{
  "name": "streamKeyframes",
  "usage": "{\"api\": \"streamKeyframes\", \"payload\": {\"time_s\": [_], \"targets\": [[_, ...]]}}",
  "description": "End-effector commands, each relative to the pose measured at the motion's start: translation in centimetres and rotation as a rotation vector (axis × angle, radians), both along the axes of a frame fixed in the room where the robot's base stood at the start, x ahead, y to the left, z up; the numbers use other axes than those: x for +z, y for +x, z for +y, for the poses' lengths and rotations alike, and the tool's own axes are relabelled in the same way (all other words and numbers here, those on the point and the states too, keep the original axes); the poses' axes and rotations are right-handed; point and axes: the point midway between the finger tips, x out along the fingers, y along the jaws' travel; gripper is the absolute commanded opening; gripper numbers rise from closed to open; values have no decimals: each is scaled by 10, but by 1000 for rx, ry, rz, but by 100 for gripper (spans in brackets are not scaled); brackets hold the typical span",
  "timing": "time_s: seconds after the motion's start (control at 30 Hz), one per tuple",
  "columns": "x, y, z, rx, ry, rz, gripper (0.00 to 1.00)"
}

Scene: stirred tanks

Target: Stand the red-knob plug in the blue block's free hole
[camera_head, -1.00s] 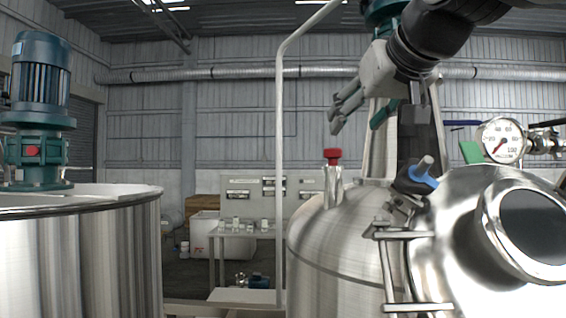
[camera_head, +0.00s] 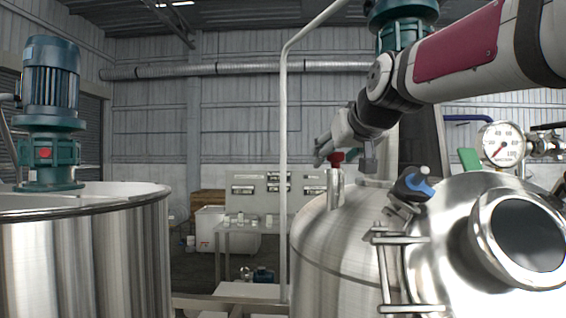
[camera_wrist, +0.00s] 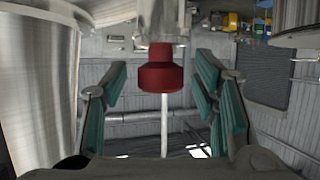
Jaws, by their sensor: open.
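The red-knob plug (camera_head: 337,158) stands upright in a metal fitting on top of the steel tank. My gripper (camera_head: 344,160) is open, its fingers on either side of the red knob in the head view. In the wrist view the red knob (camera_wrist: 163,78) hangs in the gap between the teal finger pads, with clear room on both sides. A blue piece with a grey peg standing out of it (camera_head: 420,187) sits to the right on the tank; it may be the blue block. I cannot make out its free hole.
A pressure gauge (camera_head: 502,143) and a green piece (camera_head: 469,160) stand to the right, above a round hatch (camera_head: 487,222). A vertical pipe (camera_head: 282,180) runs left of the tank. Another steel tank (camera_head: 80,250) with a blue-green motor (camera_head: 50,85) is at far left.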

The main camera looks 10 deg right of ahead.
Motion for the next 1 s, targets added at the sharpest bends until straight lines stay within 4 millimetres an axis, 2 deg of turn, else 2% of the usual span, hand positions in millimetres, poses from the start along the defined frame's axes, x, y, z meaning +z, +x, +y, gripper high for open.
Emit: {"api": "streamKeyframes", "payload": {"time_s": [0.2, 0.43, 0.77, 1.0], "targets": [[0, 1, 0, 0, 0, 0, 54], [0, 0, 0, 0, 0, 0, 2], [1, 0, 0, 0, 0, -1, 0], [14, 1, 0, 1, 1, -2, 0]]}}
